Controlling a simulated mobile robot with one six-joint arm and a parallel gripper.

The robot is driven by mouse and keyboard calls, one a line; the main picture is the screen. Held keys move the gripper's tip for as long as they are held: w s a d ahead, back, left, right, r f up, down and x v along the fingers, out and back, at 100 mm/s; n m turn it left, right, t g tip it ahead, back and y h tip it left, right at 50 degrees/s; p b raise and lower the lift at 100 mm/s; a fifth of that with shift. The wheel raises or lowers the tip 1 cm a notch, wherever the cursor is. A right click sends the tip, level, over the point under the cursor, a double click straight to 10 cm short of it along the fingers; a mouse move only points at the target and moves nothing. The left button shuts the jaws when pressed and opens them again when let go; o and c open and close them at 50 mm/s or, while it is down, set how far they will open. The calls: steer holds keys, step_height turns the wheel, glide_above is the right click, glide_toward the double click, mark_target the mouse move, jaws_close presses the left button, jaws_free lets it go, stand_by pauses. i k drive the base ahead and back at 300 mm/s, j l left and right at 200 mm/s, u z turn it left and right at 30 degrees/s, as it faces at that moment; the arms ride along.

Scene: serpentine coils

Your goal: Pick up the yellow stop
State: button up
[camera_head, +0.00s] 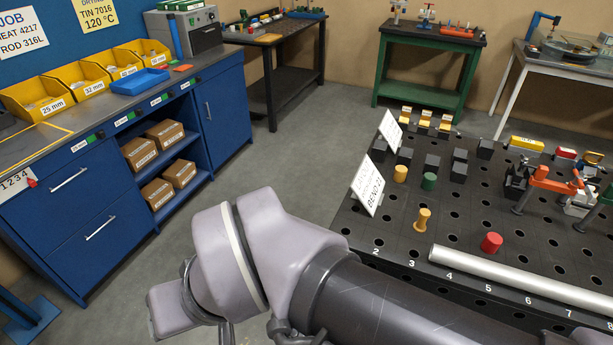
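Two yellowish pieces stand on the dark perforated bench top (385,240) at the right. One is a plain short yellow-orange cylinder (400,173) near the white sign cards. The other is a yellow-orange piece with a wider head and a narrower body (422,220), closer to me, behind the left end of a silver bar. Which of them is the stop I cannot tell for sure. Both stand upright and apart from my arm. My arm crosses the bottom middle of the picture; my gripper's fingers do not show.
A long silver bar (520,284) lies across the bench front. A red cylinder (491,243) and a green cylinder (429,181) stand nearby. White cards (367,185) edge the bench's left side. An orange clamp (556,181) stands right. Floor between bench and blue cabinets (75,190) is clear.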

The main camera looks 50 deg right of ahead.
mark_target(400, 171)
steer(key=i+j+u, duration=0.4)
steer(key=i, duration=0.45)
steer(key=i+l+z, duration=0.25)
steer(key=z, duration=0.2)
steer(key=i+l+z, duration=0.2)
steer(key=z, duration=0.3)
steer(key=i+z, duration=0.75)
steer(key=z, duration=0.2)
steer(key=i+j+z, duration=0.2)
steer(key=z, duration=0.25)
steer(key=i+j+z, duration=0.3)
steer(key=z, duration=0.2)
steer(key=i+l+z, duration=0.3)
steer(key=z, duration=0.2)
steer(key=i+l+z, duration=0.1)
steer(key=i+z, duration=0.85)
